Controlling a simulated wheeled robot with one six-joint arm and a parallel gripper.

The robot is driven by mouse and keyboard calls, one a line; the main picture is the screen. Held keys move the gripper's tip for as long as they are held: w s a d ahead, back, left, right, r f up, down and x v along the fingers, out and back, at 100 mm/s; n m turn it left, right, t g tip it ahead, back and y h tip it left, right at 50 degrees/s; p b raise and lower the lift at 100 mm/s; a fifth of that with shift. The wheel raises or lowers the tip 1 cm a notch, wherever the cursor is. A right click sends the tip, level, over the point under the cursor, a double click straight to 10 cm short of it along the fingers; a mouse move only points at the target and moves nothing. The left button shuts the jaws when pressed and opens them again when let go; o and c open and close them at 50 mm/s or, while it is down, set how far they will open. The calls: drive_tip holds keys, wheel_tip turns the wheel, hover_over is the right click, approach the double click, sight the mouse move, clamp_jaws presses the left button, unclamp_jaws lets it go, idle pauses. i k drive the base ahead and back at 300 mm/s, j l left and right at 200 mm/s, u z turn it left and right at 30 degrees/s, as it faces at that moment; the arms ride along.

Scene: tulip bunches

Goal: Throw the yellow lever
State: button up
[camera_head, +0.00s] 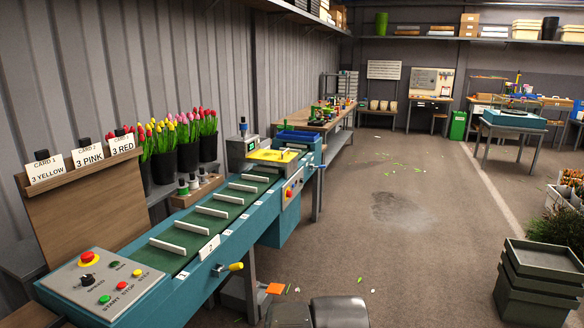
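The yellow lever (236,267) is a short yellow handle on a dark pivot. It sticks out to the right from the front side of the teal conveyor (208,271), below the white "2" label. Nothing touches it. Dark rounded parts at the bottom edge, right of the lever, seem to be mine, but no gripper fingers show. A yellow plate (272,155) also lies on the machine at the conveyor's far end.
A control panel (103,284) with a red button and several smaller buttons is at the near end. Tulip bunches (188,128) stand in dark buckets behind the belt. Dark crates (538,285) are stacked at right. The middle floor is open. An orange piece (275,288) lies near the conveyor's leg.

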sight(236, 266)
drive_tip(key=i+j+z, duration=0.25)
drive_tip(key=i, duration=0.2)
drive_tip(key=i+j+z, duration=0.3)
drive_tip(key=i+j, duration=0.05)
drive_tip(key=i, duration=0.05)
